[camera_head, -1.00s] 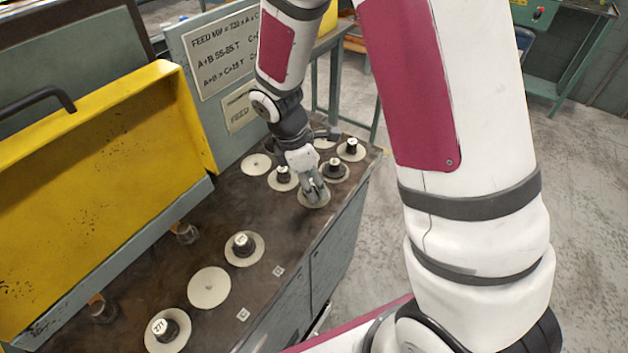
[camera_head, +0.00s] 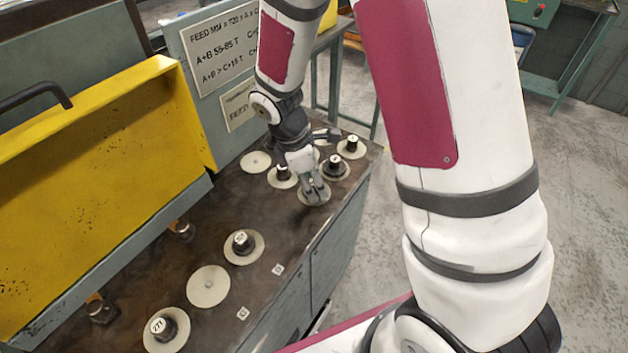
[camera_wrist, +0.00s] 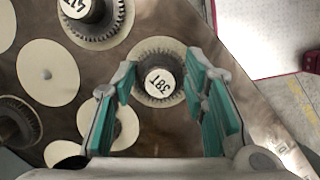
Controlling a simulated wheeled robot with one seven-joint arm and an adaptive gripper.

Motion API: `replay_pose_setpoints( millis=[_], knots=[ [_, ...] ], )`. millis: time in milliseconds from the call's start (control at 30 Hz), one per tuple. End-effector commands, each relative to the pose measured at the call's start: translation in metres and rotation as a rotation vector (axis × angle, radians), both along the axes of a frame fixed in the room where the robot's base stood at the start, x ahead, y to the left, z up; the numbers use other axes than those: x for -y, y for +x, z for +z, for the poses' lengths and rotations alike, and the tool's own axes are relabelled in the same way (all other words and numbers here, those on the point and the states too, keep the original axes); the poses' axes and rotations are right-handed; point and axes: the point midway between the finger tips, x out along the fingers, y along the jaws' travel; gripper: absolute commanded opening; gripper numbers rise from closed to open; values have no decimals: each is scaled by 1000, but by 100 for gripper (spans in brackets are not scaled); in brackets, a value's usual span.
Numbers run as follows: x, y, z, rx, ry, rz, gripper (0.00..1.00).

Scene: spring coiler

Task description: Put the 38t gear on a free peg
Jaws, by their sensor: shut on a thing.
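The 38t gear (camera_wrist: 160,82) is a dark toothed gear with a white-topped hub marked 38T. It stands on a pale round disc (camera_wrist: 150,48) on the dark table top. In the head view my gripper (camera_head: 314,192) points down at the disc near the table's right edge and mostly hides the gear. Two dark pegs with brass-coloured parts, an upper one (camera_head: 182,230) and a lower one (camera_head: 101,308), stand below the yellow cover, with no gear seen on them.
Other gears on pale discs stand nearby, including one marked 47 (camera_wrist: 82,12) and several at the far end (camera_head: 335,167). Bare discs lie at the front (camera_head: 208,286) and back (camera_head: 256,161). The raised yellow cover (camera_head: 95,190) borders the pegs on the left.

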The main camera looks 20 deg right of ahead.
Motion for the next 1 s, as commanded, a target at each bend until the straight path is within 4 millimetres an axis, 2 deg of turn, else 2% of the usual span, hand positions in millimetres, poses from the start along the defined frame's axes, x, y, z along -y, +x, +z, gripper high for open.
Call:
replay_pose_setpoints(
  millis=[33, 133, 533, 667, 1000],
  knots=[
    [0, 0, 0, 0, 0, 0, 42],
    [0, 0, 0, 0, 0, 0, 63],
    [-1, 1, 5, 2, 1, 1, 63],
    [-6, 2, 22, 4, 1, 0, 63],
    [-24, 5, 87, 4, 1, 0, 63]
  ],
)
